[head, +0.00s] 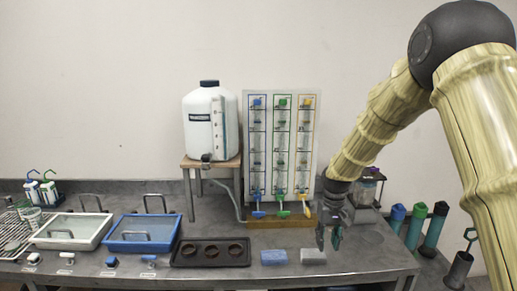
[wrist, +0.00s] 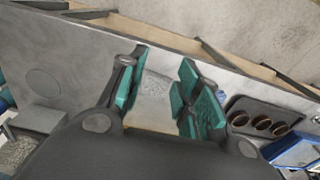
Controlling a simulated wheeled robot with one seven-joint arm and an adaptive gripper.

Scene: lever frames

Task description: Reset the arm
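My arm comes in from the right of the head view and bends down to the bench. My gripper (head: 328,240) hangs above the right part of the bench, pointing down, close to the grey sponge (head: 314,257). In the wrist view the two green-padded fingers (wrist: 162,72) stand apart with a clear gap. No held object shows between them; a pale patch lies beyond, and I cannot tell if it is the sponge.
A panel of valve columns (head: 282,150) and a white tank (head: 207,125) stand behind. A black three-hole tray (head: 210,262), blue sponge (head: 274,258) and blue basin (head: 143,247) lie left. Green and blue bottles (head: 435,228) stand right.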

